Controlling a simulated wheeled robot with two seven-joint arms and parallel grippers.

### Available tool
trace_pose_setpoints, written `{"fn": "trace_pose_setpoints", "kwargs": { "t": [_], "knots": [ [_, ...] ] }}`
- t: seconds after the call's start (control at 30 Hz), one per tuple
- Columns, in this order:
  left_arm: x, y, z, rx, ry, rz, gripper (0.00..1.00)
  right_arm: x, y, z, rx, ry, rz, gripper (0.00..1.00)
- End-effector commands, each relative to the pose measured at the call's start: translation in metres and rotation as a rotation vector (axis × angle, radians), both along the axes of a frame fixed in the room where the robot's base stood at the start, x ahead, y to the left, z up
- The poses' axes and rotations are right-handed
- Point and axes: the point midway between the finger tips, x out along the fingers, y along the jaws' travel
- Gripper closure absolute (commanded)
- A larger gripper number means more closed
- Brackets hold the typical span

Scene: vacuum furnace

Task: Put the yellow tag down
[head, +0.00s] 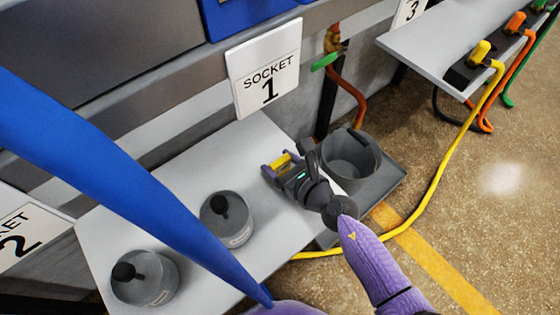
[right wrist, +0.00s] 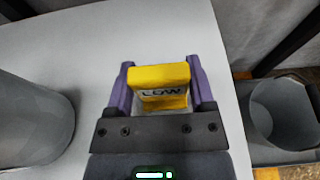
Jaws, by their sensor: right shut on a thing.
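The yellow tag (right wrist: 160,80) is a small block with dark lettering on a pale strip, which seems to read "LOW". My right gripper (right wrist: 160,88) is shut on it, with one purple finger on each side. In the head view the tag (head: 282,161) shows as a small yellow piece at the tips of my right gripper (head: 279,164), over the pale shelf (head: 255,153). Whether the tag touches the shelf I cannot tell. My left gripper is not in view.
Two grey canisters with black knobs (head: 228,220) (head: 146,280) stand to the left on the shelf. An open grey bucket (head: 350,172) on a dark tray (head: 391,176) is just right. A "SOCKET 1" sign (head: 265,72) is behind. A long blue shape (head: 130,185) crosses the left.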

Motion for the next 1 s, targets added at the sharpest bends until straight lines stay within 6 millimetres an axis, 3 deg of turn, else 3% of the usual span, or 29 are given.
{"fn": "trace_pose_setpoints", "kwargs": {
  "t": [0.03, 0.07, 0.2, 0.47, 0.53, 0.67, 1.0],
  "knots": [
    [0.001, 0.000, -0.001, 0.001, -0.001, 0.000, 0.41, 0.000, 0.000, -0.001, 0.000, 0.000, 0.000, 0.86],
    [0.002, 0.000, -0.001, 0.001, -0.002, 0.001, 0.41, 0.000, 0.000, -0.001, 0.000, 0.000, 0.000, 0.29],
    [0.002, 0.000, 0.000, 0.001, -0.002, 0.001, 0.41, 0.000, 0.000, -0.001, 0.000, 0.000, 0.000, 0.00],
    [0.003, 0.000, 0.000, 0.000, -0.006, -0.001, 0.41, 0.000, 0.000, 0.001, 0.000, 0.000, 0.000, 0.00],
    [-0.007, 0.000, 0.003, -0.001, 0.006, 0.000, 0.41, 0.000, 0.000, 0.005, 0.000, -0.002, -0.001, 0.00],
    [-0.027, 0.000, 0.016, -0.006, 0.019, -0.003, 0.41, -0.023, -0.017, 0.016, -0.003, -0.001, 0.000, 0.00],
    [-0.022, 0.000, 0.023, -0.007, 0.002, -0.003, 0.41, -0.085, -0.061, 0.034, -0.001, 0.001, 0.000, 0.00]
  ]
}}
